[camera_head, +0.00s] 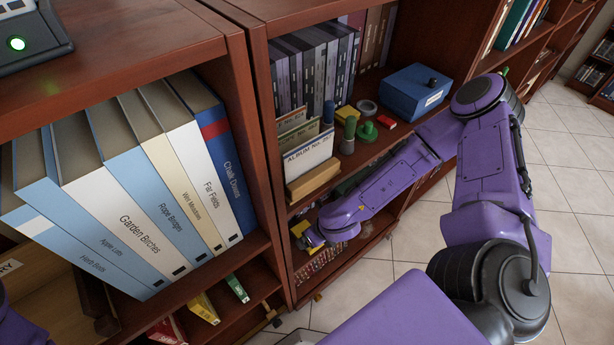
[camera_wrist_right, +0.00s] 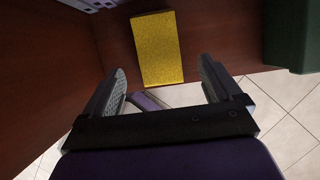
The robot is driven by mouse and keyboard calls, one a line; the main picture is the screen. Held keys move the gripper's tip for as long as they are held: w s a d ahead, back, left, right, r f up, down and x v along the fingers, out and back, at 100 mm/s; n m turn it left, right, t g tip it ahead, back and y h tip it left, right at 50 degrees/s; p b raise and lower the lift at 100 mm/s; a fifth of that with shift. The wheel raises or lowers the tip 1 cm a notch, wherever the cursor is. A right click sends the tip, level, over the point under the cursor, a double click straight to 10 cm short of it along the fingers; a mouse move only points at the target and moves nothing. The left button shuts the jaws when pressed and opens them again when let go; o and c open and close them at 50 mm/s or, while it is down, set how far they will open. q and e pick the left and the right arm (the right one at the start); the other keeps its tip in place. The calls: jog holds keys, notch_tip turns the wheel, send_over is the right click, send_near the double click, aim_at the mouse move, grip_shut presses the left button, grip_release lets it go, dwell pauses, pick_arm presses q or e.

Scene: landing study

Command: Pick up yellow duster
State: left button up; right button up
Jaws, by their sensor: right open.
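The yellow duster (camera_wrist_right: 157,48) shows in the right wrist view as a flat-faced yellow block on the reddish-brown shelf. It lies ahead of my right gripper (camera_wrist_right: 162,72), roughly centred between the two fingertips. The fingers are spread and I see a gap on each side of the duster. In the head view, a small yellow patch (camera_head: 300,229) shows at the end of my right arm, low in the bookcase; the arm covers most of that spot. My left gripper is not in view.
A dark green object (camera_wrist_right: 291,35) stands right in the wrist view. The tiled floor (camera_head: 567,190) is clear at right.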

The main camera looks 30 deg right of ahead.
aim_at(297, 230)
jog(key=b+x, duration=0.1)
jog(key=x, duration=0.3)
jog(key=shift+s+a+f, duration=0.1)
jog(key=shift+s+f, duration=0.05)
jog(key=shift+f, duration=0.15)
jog(key=shift+r, duration=0.1)
jog(key=c, duration=1.1)
jog(key=shift+s+r, duration=0.1)
jog(key=shift+c, duration=0.2)
